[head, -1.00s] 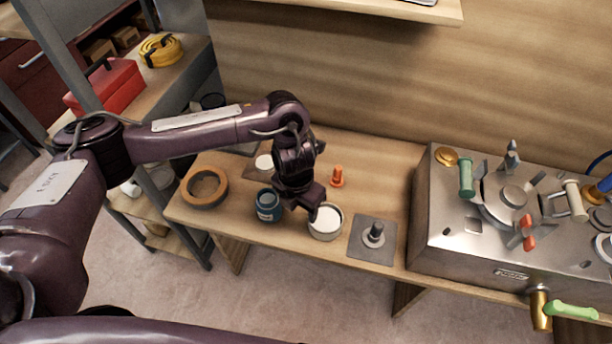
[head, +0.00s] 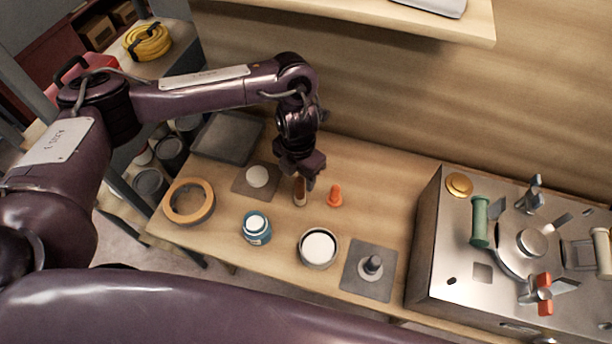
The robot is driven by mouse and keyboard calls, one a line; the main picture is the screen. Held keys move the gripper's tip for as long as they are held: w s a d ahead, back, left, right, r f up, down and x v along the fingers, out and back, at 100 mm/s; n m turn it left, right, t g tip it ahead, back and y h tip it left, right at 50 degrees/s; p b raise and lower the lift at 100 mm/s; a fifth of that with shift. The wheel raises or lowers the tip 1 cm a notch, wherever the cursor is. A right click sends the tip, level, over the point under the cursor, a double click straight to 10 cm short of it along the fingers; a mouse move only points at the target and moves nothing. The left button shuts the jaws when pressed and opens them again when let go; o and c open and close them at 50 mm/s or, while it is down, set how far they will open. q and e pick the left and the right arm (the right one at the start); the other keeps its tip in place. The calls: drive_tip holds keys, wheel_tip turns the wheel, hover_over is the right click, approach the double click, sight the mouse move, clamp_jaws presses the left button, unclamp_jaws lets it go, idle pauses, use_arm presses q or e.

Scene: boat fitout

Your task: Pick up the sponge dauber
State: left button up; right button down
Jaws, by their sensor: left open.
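My left gripper (head: 303,174) points down over the back middle of the bench, open. A small upright brown piece (head: 300,192) stands just below its jaws. It looks like the sponge dauber, but its top is hidden by the gripper, and I cannot tell whether the fingers touch it. A small orange cone-shaped piece (head: 335,196) stands close by on the right. My right gripper is not in view.
On the bench (head: 215,235) are a tan ring (head: 189,202), a blue jar (head: 257,228), a white-filled round tin (head: 318,247), a grey plate with a peg (head: 372,266) and a white disc on a dark plate (head: 257,176). A steel stove-like unit (head: 440,262) stands right.

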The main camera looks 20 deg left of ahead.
sight(300, 191)
use_arm(q)
drive_tip(key=shift+w+f, duration=0.15)
drive_tip(key=shift+w, duration=0.1)
drive_tip(key=shift+f, duration=0.4)
drive_tip(key=shift+s+f+b, duration=0.2)
drive_tip(key=shift+f+b, duration=0.05)
drive_tip(key=shift+f, duration=0.35)
drive_tip(key=shift+s+f+b, duration=0.2)
drive_tip(key=shift+f+b, duration=0.05)
drive_tip(key=shift+f, duration=0.35)
wheel_tip(300, 191, down, 3)
drive_tip(key=shift+w+f, duration=0.1)
drive_tip(key=shift+f, duration=0.35)
drive_tip(key=c, duration=1.1)
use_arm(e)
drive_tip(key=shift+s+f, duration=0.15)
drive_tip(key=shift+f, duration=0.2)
